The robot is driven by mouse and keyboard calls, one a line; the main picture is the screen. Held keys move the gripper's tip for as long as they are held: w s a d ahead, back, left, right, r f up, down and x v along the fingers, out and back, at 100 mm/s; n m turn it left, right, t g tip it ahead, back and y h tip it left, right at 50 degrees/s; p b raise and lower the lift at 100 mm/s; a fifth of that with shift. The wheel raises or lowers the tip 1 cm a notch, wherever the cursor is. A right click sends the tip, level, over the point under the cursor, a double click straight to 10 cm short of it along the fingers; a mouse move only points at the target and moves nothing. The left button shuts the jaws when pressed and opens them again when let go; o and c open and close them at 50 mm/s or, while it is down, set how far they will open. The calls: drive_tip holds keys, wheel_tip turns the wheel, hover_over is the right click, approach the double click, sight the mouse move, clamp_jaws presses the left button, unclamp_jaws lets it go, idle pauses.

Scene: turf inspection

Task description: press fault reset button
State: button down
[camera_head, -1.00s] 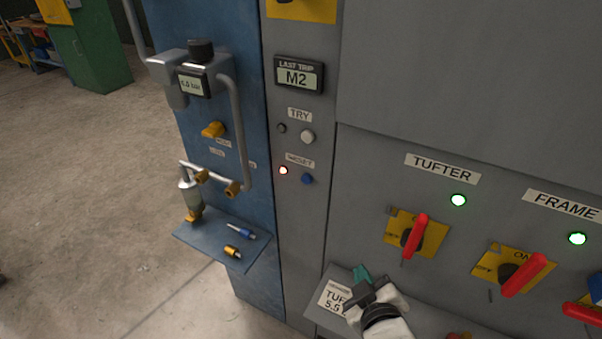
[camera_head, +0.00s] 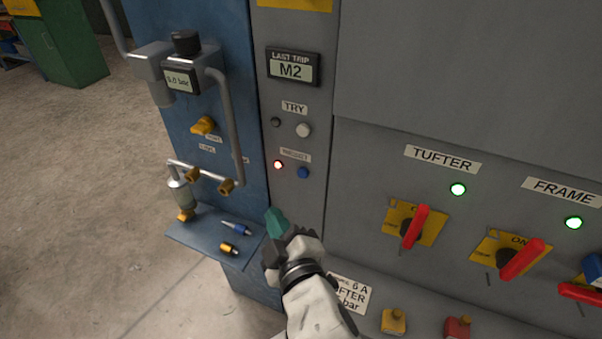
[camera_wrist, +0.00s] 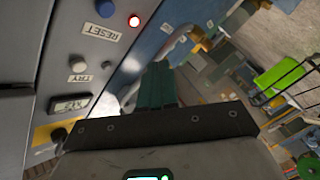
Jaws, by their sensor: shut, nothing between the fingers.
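The blue reset button (camera_head: 303,172) is on the grey cabinet face under the RESET label (camera_head: 295,155), with a lit red lamp (camera_head: 278,164) to its left. In the wrist view the blue button (camera_wrist: 105,8) is at the top edge, beside the RESET label (camera_wrist: 101,32) and the red lamp (camera_wrist: 134,21). My gripper (camera_head: 276,222), with green fingers, is shut and empty. It shows below the button in the head view, apart from it. The green fingers also show in the wrist view (camera_wrist: 157,88).
A white button (camera_head: 304,130) under the TRY label sits above the reset button. Red switch handles (camera_head: 416,227) stick out to the right. A blue shelf (camera_head: 195,237) with small fittings and a metal pipe (camera_head: 232,130) stand out to the left.

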sight(303, 173)
drive_tip(key=shift+w, duration=0.15)
drive_tip(key=w+d+p, duration=0.3)
drive_tip(key=w+p, duration=0.2)
drive_tip(key=w, duration=0.3)
idle(0.9)
drive_tip(key=shift+w+d, duration=0.1)
idle(1.1)
drive_tip(key=shift+w+d, duration=0.1)
drive_tip(key=shift+w, duration=0.2)
drive_tip(key=shift+w+d+p, duration=0.15)
drive_tip(key=shift+w+p, duration=0.3)
idle(0.8)
drive_tip(key=shift+s, duration=0.1)
drive_tip(key=shift+s+a+b, duration=0.25)
drive_tip(key=shift+s+b, duration=0.1)
drive_tip(key=shift+s, duration=0.4)
